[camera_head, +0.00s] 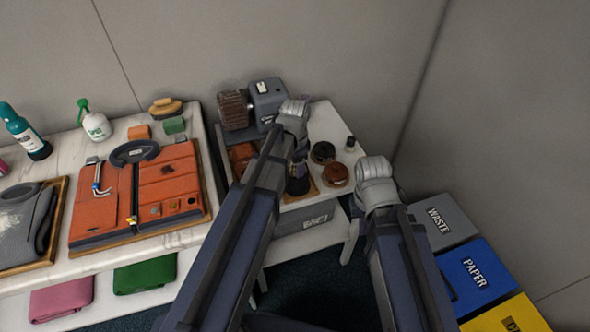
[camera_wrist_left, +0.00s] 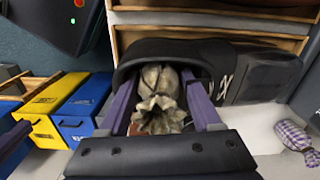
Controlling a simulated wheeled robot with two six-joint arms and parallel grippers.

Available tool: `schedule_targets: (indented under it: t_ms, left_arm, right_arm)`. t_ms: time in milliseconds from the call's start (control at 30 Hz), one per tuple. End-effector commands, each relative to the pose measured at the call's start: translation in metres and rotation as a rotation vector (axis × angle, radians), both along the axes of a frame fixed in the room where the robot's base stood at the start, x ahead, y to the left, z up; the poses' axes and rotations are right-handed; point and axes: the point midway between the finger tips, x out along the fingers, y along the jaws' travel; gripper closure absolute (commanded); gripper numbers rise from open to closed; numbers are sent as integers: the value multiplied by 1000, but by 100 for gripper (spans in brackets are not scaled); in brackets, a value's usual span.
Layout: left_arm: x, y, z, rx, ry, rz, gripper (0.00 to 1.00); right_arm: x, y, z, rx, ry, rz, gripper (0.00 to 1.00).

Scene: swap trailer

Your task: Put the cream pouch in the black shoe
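The cream pouch (camera_wrist_left: 158,112) shows in the left wrist view with its gathered neck towards the camera. It sits between the two purple fingers of my left gripper (camera_wrist_left: 158,76), which appear to touch its sides. The pouch and fingertips are at the opening of the black shoe (camera_wrist_left: 190,47), whose rim curves around them. How deep the pouch sits is hidden. The shoe lies on a wooden tray (camera_wrist_left: 130,17). In the head view my left arm covers most of this spot, and the pouch cannot be made out. My right gripper is out of sight below its forearm.
An orange case (camera_head: 165,190) lies on the left table. Grey, blue (camera_head: 474,272) and yellow bins stand at right.

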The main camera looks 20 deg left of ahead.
Motion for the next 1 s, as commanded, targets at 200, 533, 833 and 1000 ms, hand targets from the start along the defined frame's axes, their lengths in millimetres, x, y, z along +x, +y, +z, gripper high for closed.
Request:
schedule_targets:
  t_ms: [200,533,833,1000]
  left_arm:
    - [0,0,1,0,0,0,31]
    - [0,0,20,0,0,0,31]
    - [0,0,62,0,0,0,31]
    - [0,0,88,0,0,0,31]
  right_arm:
    - [0,0,1,0,0,0,100]
    - [0,0,20,0,0,0,100]
    - [0,0,62,0,0,0,100]
    - [0,0,88,0,0,0,100]
